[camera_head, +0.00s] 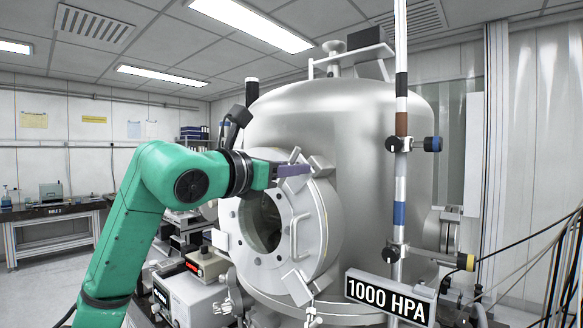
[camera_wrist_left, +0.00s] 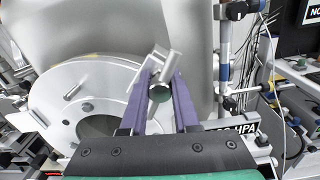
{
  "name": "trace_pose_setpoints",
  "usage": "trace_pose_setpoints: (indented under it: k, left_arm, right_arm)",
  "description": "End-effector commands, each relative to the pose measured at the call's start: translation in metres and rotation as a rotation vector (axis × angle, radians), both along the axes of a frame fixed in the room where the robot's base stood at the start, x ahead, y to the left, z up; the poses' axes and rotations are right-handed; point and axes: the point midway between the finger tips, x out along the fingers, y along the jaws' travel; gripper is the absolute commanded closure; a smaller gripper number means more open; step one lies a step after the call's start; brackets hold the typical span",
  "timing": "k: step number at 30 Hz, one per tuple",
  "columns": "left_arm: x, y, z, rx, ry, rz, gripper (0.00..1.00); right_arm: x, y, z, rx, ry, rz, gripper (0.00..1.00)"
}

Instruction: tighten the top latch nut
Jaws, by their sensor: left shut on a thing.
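My left gripper (camera_head: 292,169) comes in from the left at the top of the round door flange (camera_head: 228,212) of the vacuum chamber. In the left wrist view its two purple fingers (camera_wrist_left: 163,84) are closed around the top latch nut (camera_wrist_left: 160,94), a small metal cylinder with a dark greenish round end. The top latch (camera_wrist_left: 166,64), a metal bracket, shows just beyond the fingertips and also at the flange's upper rim in the head view (camera_head: 320,163). In the head view the nut is hidden by the fingers. My right gripper does not show.
The large steel chamber (camera_head: 365,130) fills the middle. A lower latch (camera_head: 297,287) and a door handle (camera_head: 294,238) stick out from the flange. A vertical pole (camera_head: 401,110) and a "1000 HPA" sign (camera_head: 389,297) stand to the right. Instruments (camera_head: 207,264) sit below the arm.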

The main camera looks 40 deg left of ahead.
Motion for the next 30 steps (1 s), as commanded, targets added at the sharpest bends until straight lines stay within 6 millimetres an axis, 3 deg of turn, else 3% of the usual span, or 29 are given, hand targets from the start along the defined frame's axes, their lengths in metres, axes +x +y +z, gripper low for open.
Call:
trace_pose_setpoints:
  k: [30]
  left_arm:
    - [-0.0002, 0.0, 0.0005, 0.852, 0.04, -0.022, 1.0]
  right_arm:
    - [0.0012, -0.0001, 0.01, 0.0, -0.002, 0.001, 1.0]
